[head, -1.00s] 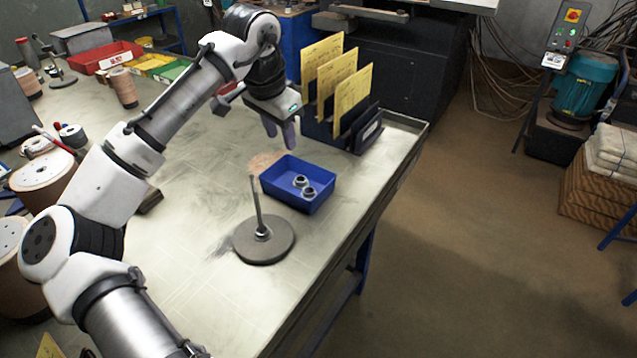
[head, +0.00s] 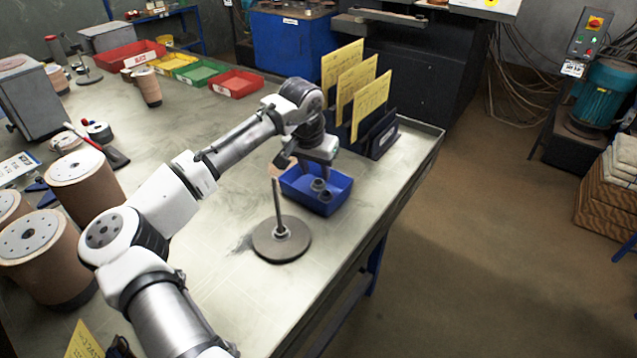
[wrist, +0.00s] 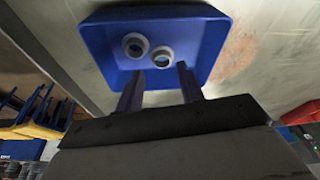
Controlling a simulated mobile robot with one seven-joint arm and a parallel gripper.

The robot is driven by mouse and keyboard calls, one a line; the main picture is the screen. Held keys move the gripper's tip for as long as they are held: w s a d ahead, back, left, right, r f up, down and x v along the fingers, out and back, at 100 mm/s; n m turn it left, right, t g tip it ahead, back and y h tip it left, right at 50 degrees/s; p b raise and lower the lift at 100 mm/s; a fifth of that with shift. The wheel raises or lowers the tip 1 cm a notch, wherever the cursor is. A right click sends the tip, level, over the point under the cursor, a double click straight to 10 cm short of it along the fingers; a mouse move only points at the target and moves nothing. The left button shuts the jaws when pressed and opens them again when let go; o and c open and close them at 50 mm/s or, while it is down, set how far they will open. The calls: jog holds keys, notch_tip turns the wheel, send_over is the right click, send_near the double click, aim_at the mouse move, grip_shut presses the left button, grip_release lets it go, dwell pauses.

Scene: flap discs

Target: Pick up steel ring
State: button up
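Two steel rings lie in the blue bin (head: 325,208). In the wrist view one ring (wrist: 135,46) is at the left and the other ring (wrist: 162,57) is to its right, close beside it. In the head view they show as a ring (head: 318,185) and a nearer ring (head: 326,195). My gripper (wrist: 160,80) is open, its two dark fingers apart and pointing into the bin near its edge. Nothing is seen between the fingers. In the head view the fingers are mostly hidden by my wrist.
A round grey base with an upright rod (head: 281,243) stands just in front of the bin. A dark rack with yellow cards (head: 362,108) stands behind it. Several brown spools (head: 80,190) are at left. The table's right edge is close to the bin.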

aim_at(317, 189)
jog(key=x, duration=0.1)
jog(key=p+x, duration=0.1)
jog(key=x, duration=0.1)
jog(key=shift+w+f, duration=0.15)
jog(key=shift+w, duration=0.15)
jog(key=shift+w+f, duration=0.1)
jog(key=shift+f, duration=0.5)
jog(key=c, duration=0.7)
jog(key=shift+r, duration=0.15)
